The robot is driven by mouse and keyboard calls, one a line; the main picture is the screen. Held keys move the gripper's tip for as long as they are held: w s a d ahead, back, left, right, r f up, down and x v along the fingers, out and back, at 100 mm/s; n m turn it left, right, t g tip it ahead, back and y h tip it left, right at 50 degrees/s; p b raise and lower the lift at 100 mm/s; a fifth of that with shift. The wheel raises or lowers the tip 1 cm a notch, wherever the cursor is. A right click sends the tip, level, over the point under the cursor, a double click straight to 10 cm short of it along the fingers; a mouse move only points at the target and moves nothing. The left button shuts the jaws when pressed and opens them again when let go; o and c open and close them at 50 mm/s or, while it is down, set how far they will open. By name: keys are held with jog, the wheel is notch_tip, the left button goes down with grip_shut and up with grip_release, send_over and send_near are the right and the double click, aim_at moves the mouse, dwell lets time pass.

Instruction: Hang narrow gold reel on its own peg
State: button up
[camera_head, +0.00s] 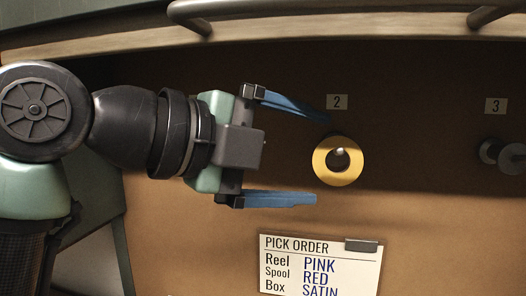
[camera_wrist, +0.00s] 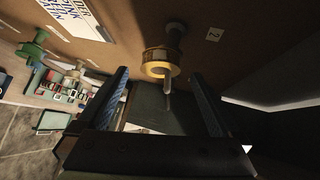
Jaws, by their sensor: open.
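The narrow gold reel (camera_head: 322,164) hangs around a metal peg (camera_head: 340,157) below the label 2 (camera_head: 337,102) on the brown board in the head view. It also shows in the wrist view (camera_wrist: 153,69), with the peg (camera_wrist: 168,95) passing through its hole toward the camera. My gripper (camera_head: 317,150) is open, its two blue fingers spread apart to the left of the reel in the head view. In the wrist view the reel lies beyond and between the fingertips (camera_wrist: 158,82), with no contact visible.
A second peg (camera_head: 500,154) stands at the right below the label 3 (camera_head: 496,105). A pick order card (camera_head: 320,265) is fixed to the board below the reel.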

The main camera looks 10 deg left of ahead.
aim_at(334, 153)
jog(key=shift+x, duration=2.45)
jog(key=shift+s+a+r, duration=0.1)
jog(key=shift+s+a, duration=0.05)
jog(key=shift+s, duration=0.05)
jog(key=c, duration=1.3)
jog(key=shift+w+r, duration=0.1)
jog(key=shift+r, duration=0.05)
jog(key=shift+r+p, duration=0.25)
jog(key=shift+p, duration=0.1)
jog(key=shift+s+r+b, duration=0.3)
jog(key=shift+s+r, duration=0.05)
jog(key=shift+s, duration=1.25)
jog(key=shift+s+r+b, duration=0.25)
jog(key=shift+s+r, duration=0.05)
jog(key=shift+s, duration=1.25)
jog(key=shift+s+r+b, duration=0.3)
jog(key=shift+s+r, duration=0.05)
jog(key=shift+s, duration=1.25)
